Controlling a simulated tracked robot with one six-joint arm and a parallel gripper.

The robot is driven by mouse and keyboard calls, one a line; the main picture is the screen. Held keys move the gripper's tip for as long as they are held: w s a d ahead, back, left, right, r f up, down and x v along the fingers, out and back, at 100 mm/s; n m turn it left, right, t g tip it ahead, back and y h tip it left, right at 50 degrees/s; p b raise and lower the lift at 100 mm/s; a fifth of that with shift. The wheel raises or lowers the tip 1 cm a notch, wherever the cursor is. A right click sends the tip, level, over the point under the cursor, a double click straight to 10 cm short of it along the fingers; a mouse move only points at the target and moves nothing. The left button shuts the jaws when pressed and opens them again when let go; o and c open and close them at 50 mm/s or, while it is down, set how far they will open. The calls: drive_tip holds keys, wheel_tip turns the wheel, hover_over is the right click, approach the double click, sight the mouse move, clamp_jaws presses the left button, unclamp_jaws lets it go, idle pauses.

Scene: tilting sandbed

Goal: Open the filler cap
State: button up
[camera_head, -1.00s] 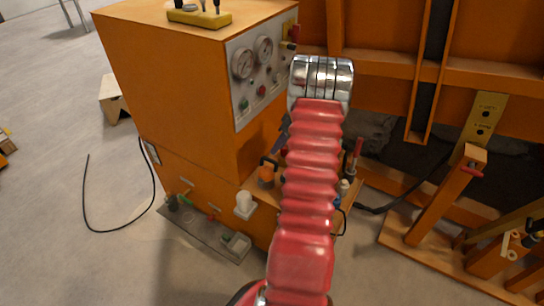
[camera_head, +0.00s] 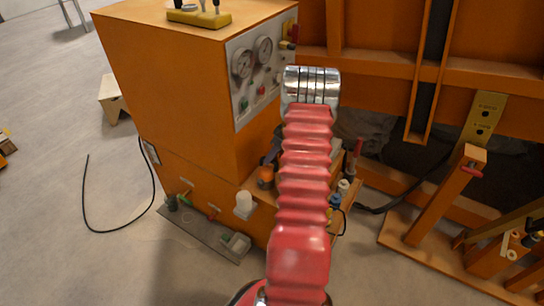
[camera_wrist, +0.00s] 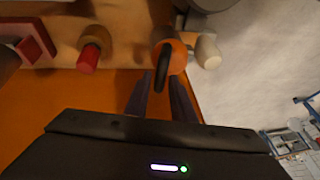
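In the head view the orange fitting (camera_head: 265,178) stands on the ledge at the foot of the orange cabinet, left of my red arm. My gripper (camera_wrist: 161,82) is open; its two dark fingers are apart, with the black handle between or just beyond their tips. I cannot tell whether they touch it. In the head view my arm mostly hides the gripper.
A white cylinder (camera_head: 243,204) stands left of the orange fitting. A red-tipped knob (camera_wrist: 88,58) is to its left in the wrist view. The cabinet (camera_head: 180,90) with its gauge panel rises behind. Open floor (camera_head: 60,160) lies at left.

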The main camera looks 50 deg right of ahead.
clamp_jaws()
drive_tip(key=shift+s+r, duration=0.1)
drive_tip(key=shift+r, duration=0.05)
idle(0.5)
